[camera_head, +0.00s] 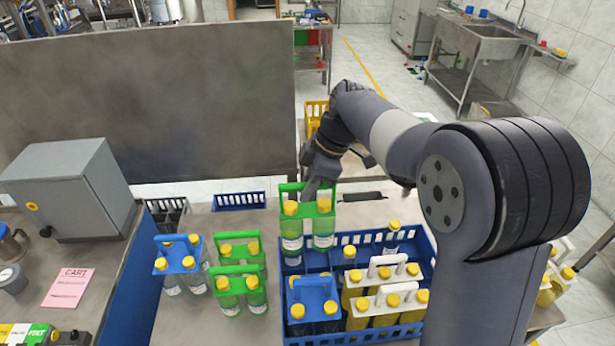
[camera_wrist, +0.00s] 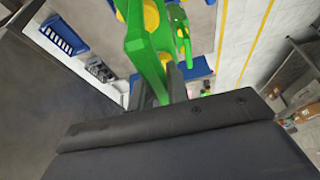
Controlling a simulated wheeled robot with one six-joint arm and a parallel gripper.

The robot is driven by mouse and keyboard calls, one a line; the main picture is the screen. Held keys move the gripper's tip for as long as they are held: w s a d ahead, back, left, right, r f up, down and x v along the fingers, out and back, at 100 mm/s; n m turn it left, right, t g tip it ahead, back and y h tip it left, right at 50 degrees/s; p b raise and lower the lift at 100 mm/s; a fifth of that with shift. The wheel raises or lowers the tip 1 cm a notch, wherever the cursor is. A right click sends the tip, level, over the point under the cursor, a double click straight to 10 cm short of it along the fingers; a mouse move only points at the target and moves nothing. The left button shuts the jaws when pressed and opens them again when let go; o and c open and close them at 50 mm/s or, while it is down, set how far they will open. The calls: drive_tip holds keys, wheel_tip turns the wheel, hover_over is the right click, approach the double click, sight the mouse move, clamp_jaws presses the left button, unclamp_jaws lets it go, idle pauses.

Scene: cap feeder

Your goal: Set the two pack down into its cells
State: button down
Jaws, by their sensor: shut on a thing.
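A green two pack (camera_head: 308,220) of green bottles with yellow caps hangs upright over the back left of the blue crate (camera_head: 432,262). My gripper (camera_head: 309,186) is shut on its green handle, which also shows close up in the wrist view (camera_wrist: 145,45). The bottle bottoms are at about the crate's cells; whether they are inside or just above, I cannot tell. The crate holds a blue-handled pack (camera_head: 314,302) at front left, white-handled packs (camera_head: 388,300) of yellow bottles at right, and a clear bottle (camera_head: 392,238) at the back.
Two green packs (camera_head: 240,290) and a blue-handled pack (camera_head: 178,262) stand on the table left of the crate. A grey box (camera_head: 70,190) and a pink card (camera_head: 68,288) are further left. A grey panel (camera_head: 150,100) rises behind. My arm covers the right side.

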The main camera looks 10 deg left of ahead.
sight(329, 208)
wheel_tip(329, 208, down, 3)
drive_tip(key=shift+f, duration=0.15)
wheel_tip(329, 208, down, 14)
drive_tip(key=b, duration=1)
drive_tip(key=shift+f, duration=0.2)
drive_tip(key=shift+f+b, duration=0.5)
drive_tip(key=shift+f, duration=0.05)
idle(0.4)
drive_tip(key=c, duration=1.3)
unclamp_jaws()
drive_tip(key=shift+f, duration=0.1)
drive_tip(key=b+v, duration=0.1)
drive_tip(key=v, duration=1)
